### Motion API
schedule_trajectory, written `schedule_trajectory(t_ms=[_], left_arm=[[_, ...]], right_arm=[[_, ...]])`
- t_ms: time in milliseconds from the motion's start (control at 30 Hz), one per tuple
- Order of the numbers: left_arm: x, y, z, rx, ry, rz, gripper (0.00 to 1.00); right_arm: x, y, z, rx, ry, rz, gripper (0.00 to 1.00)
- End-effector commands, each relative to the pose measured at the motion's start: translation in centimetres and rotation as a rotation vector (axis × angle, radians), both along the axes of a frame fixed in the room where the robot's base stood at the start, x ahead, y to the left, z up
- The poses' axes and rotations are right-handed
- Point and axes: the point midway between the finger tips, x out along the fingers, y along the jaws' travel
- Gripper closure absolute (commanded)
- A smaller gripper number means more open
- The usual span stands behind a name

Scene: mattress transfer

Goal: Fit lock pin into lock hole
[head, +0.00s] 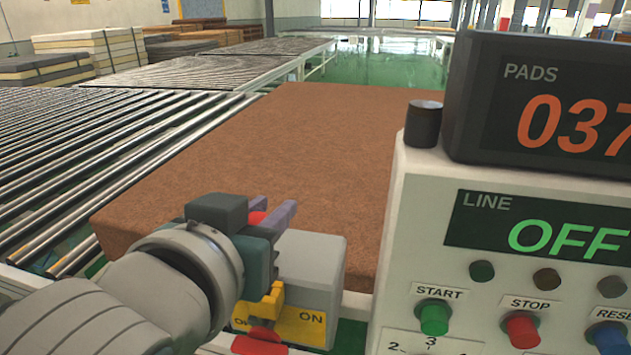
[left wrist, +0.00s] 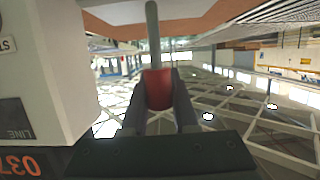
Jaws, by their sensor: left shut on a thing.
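My left gripper (head: 275,211) is shut on the lock pin, whose red grip (head: 256,219) shows between the fingers in the head view. In the left wrist view the red grip (left wrist: 158,90) sits between the fingers, and a grey rod (left wrist: 152,35) extends beyond it. The gripper is at the near left of a grey switch box (head: 315,270) with a yellow ON/OFF plate (head: 308,325). A yellow lever (head: 270,303) and a red part (head: 262,338) show below the gripper. I cannot make out the lock hole. My right gripper is not in view.
A control panel (head: 398,255) with a counter display (head: 490,110) stands close on the right. A brown mattress pad (head: 300,140) lies behind the switch box. Roller conveyors (head: 90,130) run at the left; stacked pads (head: 45,70) stand farther back.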

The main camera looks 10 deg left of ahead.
Motion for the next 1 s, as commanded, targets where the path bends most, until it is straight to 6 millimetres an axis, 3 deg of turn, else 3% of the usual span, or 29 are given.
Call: schedule_trajectory(t_ms=[1000], left_arm=[[0.01, 0.01, 0.04, -0.001, -0.001, 0.0, 1.0]], right_arm=[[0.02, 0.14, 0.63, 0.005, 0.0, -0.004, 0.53]])
